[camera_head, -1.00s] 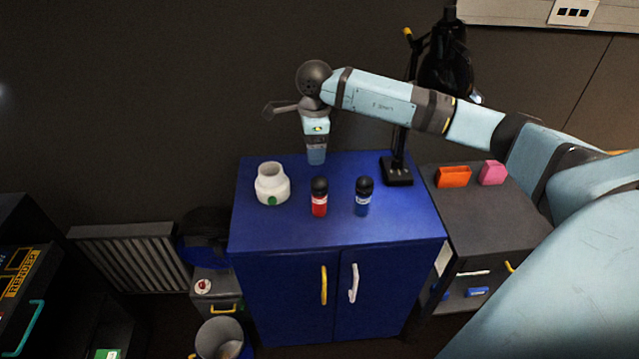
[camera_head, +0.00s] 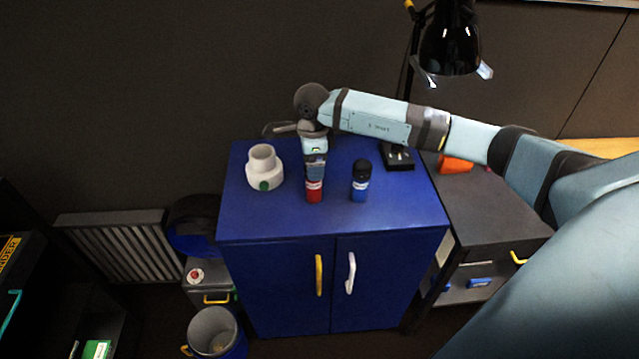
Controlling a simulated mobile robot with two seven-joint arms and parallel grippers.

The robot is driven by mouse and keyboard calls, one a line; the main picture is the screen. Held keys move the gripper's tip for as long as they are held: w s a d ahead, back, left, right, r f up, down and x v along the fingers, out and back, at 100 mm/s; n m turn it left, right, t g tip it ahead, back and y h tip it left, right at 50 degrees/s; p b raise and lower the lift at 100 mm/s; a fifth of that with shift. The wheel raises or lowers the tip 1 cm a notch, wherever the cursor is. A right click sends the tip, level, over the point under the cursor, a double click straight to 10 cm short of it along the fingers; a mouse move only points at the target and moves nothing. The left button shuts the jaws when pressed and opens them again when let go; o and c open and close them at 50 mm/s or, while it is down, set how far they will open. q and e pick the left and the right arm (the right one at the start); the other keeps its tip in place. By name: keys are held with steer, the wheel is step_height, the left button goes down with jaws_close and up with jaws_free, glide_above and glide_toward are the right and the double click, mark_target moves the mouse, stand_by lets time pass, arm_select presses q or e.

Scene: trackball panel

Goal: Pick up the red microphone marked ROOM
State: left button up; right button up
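The red microphone (camera_head: 314,195) stands upright on the blue cabinet top (camera_head: 285,218). Its lower red body and pale label show, and its dark head is hidden behind my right gripper. My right gripper (camera_head: 315,176) points down at the microphone's upper part, in front of or around its head. I cannot tell whether the fingers touch it or are closed. The blue microphone (camera_head: 360,183) with a black head stands upright just to the right. My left gripper is not in view.
A white jar (camera_head: 264,168) with a green mark stands left of the red microphone. An orange block (camera_head: 455,165) lies on the dark side table. The front of the blue top is clear.

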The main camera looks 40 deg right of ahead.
steer(key=shift+w+d+f, duration=0.1)
steer(key=shift+d+f, duration=0.1)
steer(key=shift+f, duration=1)
steer(key=shift+a+r, duration=0.25)
steer(key=c, duration=1.4)
